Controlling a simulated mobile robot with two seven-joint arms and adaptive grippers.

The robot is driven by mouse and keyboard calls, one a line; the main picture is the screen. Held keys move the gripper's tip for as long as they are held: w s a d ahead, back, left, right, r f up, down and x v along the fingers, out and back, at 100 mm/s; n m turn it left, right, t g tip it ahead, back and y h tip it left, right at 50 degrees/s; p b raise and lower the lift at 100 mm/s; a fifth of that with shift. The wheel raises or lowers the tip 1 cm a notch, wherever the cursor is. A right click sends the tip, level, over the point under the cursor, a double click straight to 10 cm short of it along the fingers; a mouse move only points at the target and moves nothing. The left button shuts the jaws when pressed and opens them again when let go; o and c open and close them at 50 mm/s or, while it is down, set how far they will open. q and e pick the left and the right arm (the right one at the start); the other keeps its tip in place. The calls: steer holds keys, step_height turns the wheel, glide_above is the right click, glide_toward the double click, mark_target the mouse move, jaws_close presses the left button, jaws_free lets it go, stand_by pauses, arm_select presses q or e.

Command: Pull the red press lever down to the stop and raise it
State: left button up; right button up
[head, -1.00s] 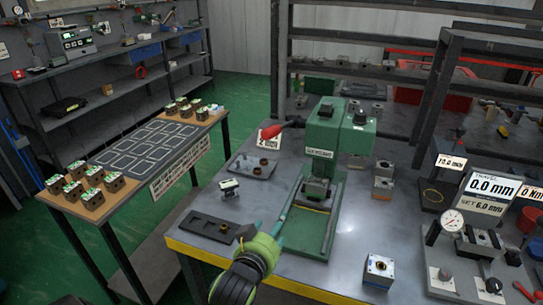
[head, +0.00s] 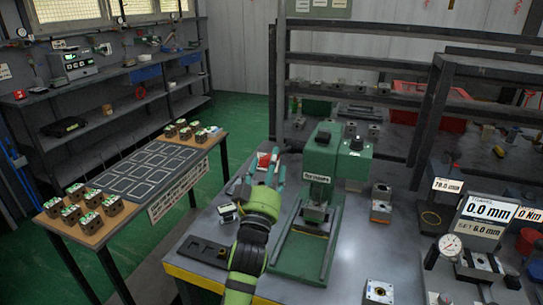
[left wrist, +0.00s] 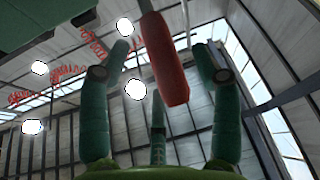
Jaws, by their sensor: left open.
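The green press (head: 331,170) stands on the grey workbench, its head upright. Its red lever (head: 265,159) sticks out to the left of the press head, partly hidden by my fingers in the head view. My left gripper (head: 267,172) is open at the lever, its green fingers pointing up. In the left wrist view the red lever handle (left wrist: 169,72) hangs between the spread teal fingers (left wrist: 160,75), with gaps on both sides. I cannot tell whether any finger touches it. My right gripper is not in view.
A dark tray (head: 209,252) and a small block (head: 228,213) lie left of the press. A metal block (head: 379,292) lies at the front right. A travel display (head: 486,211) and dial gauge (head: 450,246) stand at the right. A side table (head: 140,180) stands left.

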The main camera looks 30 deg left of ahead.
arm_select(q)
steer(key=shift+x, duration=0.9)
jaws_close()
